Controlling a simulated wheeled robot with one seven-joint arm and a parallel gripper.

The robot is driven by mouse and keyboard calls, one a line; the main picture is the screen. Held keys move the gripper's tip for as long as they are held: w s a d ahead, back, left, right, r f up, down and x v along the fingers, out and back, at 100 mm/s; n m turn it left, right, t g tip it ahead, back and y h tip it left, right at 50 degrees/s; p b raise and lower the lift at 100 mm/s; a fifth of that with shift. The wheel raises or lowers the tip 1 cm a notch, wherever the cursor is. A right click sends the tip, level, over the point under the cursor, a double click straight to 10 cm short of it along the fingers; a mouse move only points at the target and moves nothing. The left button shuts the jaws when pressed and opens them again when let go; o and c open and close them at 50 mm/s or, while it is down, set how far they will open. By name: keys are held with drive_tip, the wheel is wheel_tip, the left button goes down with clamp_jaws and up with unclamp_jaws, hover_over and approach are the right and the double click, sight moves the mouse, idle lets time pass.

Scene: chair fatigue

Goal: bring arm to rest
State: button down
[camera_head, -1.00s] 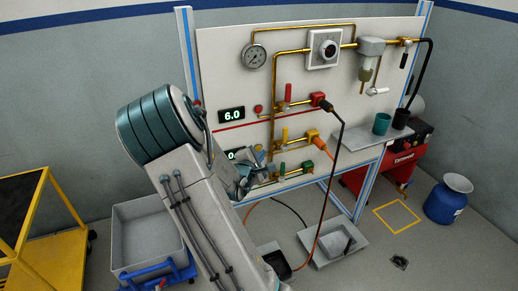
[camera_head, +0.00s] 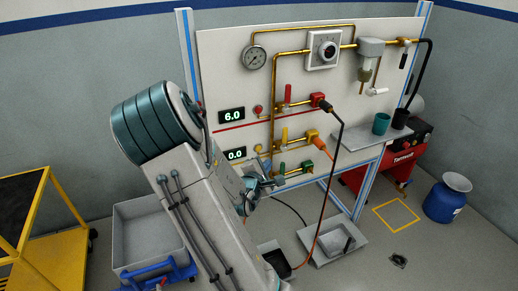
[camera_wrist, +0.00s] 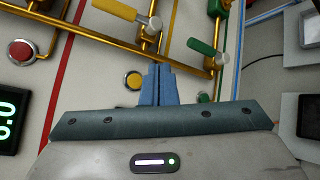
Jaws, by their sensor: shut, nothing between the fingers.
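My gripper (camera_wrist: 157,85) shows in the wrist view with its two blue fingers together and nothing between them. In the head view my gripper (camera_head: 268,182) is partly hidden behind my own arm, in front of the lower part of the white test panel (camera_head: 225,60). In the wrist view a yellow button (camera_wrist: 134,80) lies just left of the fingertips, and a yellow-handled valve (camera_wrist: 125,12) and a green-handled valve (camera_wrist: 205,47) lie beyond them. I cannot tell whether the fingers touch the panel.
Brass pipes, a gauge (camera_head: 254,57) and displays reading 6.0 (camera_head: 231,116) and 0.0 (camera_head: 236,155) are on the panel. A shelf (camera_head: 365,137) juts out at right. A yellow cart (camera_head: 50,240), grey bin (camera_head: 140,235) and blue drum (camera_head: 446,200) stand on the floor.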

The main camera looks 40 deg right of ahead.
idle(0.6)
drive_tip(key=a+r+m+y+p, duration=0.1)
drive_tip(key=a+r+m+y, duration=0.2)
drive_tip(key=a, duration=0.4)
drive_tip(key=s+a+r+m+g+y+p, duration=0.1)
drive_tip(key=a+m+y+p, duration=0.1)
drive_tip(key=a+y, duration=0.4)
drive_tip(key=a+r+m+y+p, duration=0.1)
drive_tip(key=a+r+m+y, duration=0.2)
drive_tip(key=a, duration=0.5)
drive_tip(key=s+a+r+m+g+p, duration=0.1)
drive_tip(key=s+a+r, duration=0.1)
drive_tip(key=s, duration=0.3)
drive_tip(key=s+a+r+m+g, duration=0.2)
drive_tip(key=s+r, duration=0.2)
drive_tip(key=s, duration=0.2)
drive_tip(key=s+a+r+m+g+y+p, duration=0.1)
drive_tip(key=s+a+r+m, duration=0.1)
drive_tip(key=s, duration=0.3)
drive_tip(key=shift+s+a+r+p, duration=0.2)
drive_tip(key=shift+a+r+p, duration=0.25)
drive_tip(key=shift+r, duration=0.4)
